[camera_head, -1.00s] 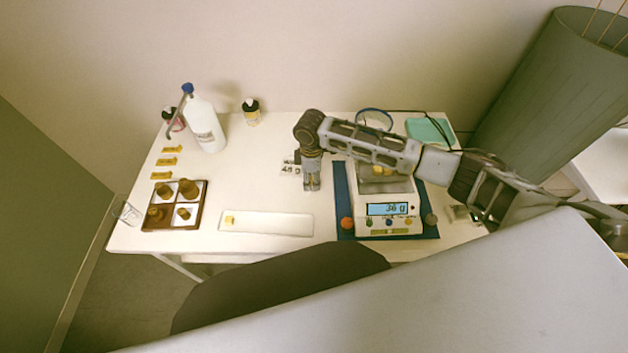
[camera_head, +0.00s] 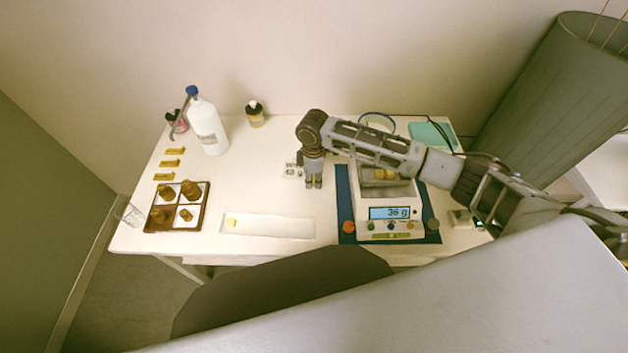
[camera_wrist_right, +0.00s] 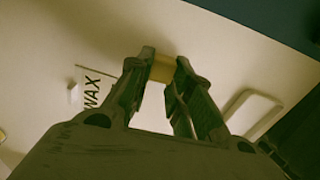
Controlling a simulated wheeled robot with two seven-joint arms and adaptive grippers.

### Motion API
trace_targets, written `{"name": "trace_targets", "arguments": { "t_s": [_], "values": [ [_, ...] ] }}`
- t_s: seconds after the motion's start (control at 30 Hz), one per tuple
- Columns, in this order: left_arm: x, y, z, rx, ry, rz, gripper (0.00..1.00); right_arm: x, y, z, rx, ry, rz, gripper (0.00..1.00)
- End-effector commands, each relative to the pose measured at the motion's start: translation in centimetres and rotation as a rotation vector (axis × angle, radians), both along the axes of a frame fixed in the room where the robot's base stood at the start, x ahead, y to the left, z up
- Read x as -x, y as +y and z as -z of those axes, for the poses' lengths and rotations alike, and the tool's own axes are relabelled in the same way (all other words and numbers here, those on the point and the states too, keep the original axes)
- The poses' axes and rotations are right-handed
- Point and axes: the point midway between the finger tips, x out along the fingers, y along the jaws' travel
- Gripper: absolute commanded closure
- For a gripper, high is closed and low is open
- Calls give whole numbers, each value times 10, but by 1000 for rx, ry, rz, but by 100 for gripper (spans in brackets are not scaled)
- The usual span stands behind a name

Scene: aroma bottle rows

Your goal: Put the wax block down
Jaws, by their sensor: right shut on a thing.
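The wax block (camera_wrist_right: 163,68) is a small tan-yellow piece between the fingertips of my right gripper (camera_wrist_right: 164,76) in the right wrist view. In the head view my right gripper (camera_head: 314,186) points down over the white table, left of the scale, and the block is too small to make out there. I cannot tell whether the block touches the table. A white card marked WAX (camera_wrist_right: 92,90) lies beside the gripper; it also shows left of it in the head view (camera_head: 292,171). My left gripper is not in view.
The scale (camera_head: 391,226) reads 36 g, stands on a blue mat (camera_head: 344,190) and carries yellow pieces on its pan. A white strip (camera_head: 280,224) holds a yellow piece. A sectioned tray (camera_head: 172,226) holds brown bottles. A white bottle (camera_head: 207,128) stands at the back left.

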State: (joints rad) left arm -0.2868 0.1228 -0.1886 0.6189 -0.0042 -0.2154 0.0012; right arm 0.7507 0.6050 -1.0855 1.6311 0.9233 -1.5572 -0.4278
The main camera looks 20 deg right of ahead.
Motion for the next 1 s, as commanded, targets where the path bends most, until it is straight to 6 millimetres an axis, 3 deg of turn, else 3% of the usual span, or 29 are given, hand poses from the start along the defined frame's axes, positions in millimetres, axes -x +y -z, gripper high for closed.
{"name": "trace_targets", "arguments": {
  "t_s": [0.6,1.0],
  "values": [
    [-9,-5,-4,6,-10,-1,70,-1,0,-81,0,-1,1,90],
    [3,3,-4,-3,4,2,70,0,0,-90,1,0,1,90]
  ]
}}
